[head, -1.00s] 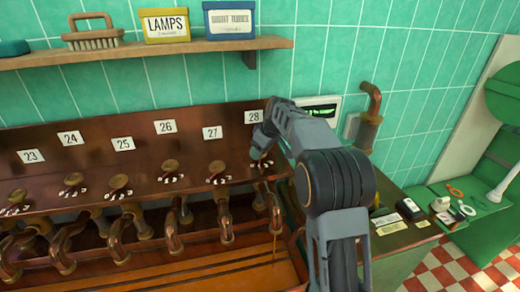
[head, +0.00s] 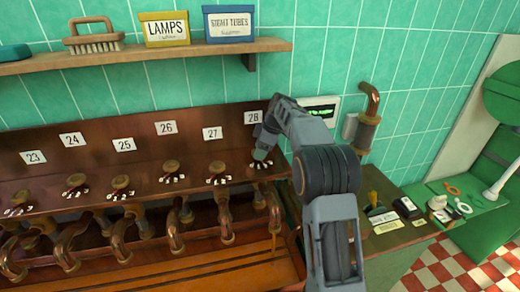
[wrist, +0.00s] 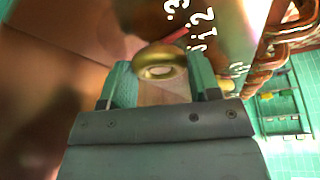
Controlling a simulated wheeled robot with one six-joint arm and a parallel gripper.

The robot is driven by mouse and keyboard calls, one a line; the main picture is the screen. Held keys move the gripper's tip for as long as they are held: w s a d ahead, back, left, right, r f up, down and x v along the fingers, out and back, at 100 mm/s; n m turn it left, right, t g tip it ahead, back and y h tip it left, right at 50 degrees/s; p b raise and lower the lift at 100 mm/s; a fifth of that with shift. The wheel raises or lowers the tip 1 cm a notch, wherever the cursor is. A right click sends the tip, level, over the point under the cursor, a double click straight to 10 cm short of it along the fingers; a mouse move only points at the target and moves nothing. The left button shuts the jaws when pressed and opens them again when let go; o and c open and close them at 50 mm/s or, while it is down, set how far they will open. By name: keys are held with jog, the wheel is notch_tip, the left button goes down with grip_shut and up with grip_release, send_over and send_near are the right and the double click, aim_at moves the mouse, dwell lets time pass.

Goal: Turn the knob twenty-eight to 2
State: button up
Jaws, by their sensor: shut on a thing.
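The knob twenty-eight (wrist: 158,62) is a rounded brass knob between my gripper's fingers in the wrist view. My gripper (head: 262,153) is shut on it, below the white label 28 (head: 253,117) on the brown panel; there it hides most of the knob. In the wrist view, a red pointer (wrist: 178,38) sticks out from the knob toward white scale digits (wrist: 203,24), among them a 2 and a 3. I cannot tell exactly which digit it points at.
Neighbouring knob 27 (head: 217,168) and several more stand in a row to the left. Copper pipes (head: 224,218) run below the panel. A shelf (head: 150,53) with a brush and boxes hangs above. A side counter (head: 402,237) with small items lies right.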

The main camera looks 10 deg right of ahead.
dwell(0.3)
jog(key=o, duration=0.9)
jog(key=p+v, duration=0.1)
jog(key=v, duration=1.3)
jog(key=shift+f, duration=0.1)
